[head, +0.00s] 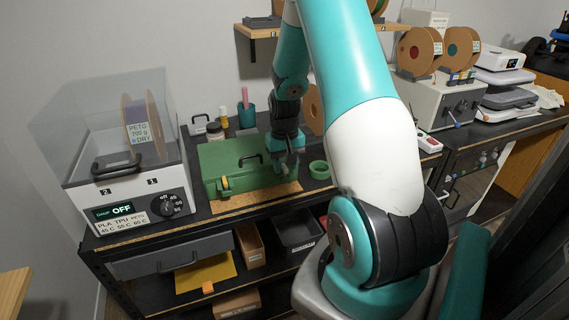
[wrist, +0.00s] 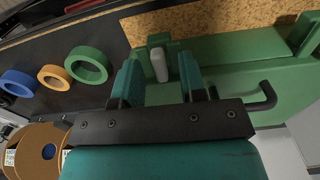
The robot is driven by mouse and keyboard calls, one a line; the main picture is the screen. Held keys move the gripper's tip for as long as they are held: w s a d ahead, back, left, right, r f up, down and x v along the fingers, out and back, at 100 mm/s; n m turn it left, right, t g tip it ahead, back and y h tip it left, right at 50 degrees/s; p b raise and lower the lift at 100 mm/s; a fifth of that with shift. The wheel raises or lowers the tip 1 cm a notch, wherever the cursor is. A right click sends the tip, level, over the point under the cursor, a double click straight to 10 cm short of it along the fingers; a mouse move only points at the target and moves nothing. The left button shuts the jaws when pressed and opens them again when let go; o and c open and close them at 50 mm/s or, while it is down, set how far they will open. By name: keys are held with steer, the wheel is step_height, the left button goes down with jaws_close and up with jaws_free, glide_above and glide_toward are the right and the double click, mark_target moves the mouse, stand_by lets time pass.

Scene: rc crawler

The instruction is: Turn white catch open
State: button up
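A green case (head: 225,155) lies shut on the workbench in the head view, with a yellow catch (head: 225,183) at its left front. In the wrist view the white catch (wrist: 159,65) is a small upright tab on the green case (wrist: 230,85). My gripper (wrist: 160,58) is open, with one teal finger on each side of the white catch. Small gaps seem to show between catch and fingers; contact is unclear. In the head view my gripper (head: 288,165) is at the case's right end, and the white catch is hidden there.
A black handle (wrist: 265,95) on the case stands close right of my gripper. Green (wrist: 87,65), orange (wrist: 54,77) and blue (wrist: 17,83) rings lie to the left. A cork mat (head: 285,190) lies under the case. A filament dryer (head: 130,195) stands at left.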

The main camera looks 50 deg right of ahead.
mark_target(284, 166)
steer(key=shift+r, duration=0.1)
step_height(284, 166, up, 17)
steer(key=b, duration=0.2)
steer(key=shift+b, duration=0.35)
steer(key=shift+r, duration=0.1)
steer(key=s+a+r+n+t+y, duration=0.1)
steer(key=a+n, duration=0.6)
steer(key=a, duration=1.6)
steer(key=s+a+n+g+y, duration=0.1)
steer(key=s+a+n+y, duration=0.2)
steer(key=s+a+n, duration=0.4)
steer(key=s+a, duration=0.7)
steer(key=a, duration=0.1)
steer(key=shift+s+a+f, duration=0.15)
steer(key=shift+a+f, duration=0.1)
steer(key=shift+c, duration=0.2)
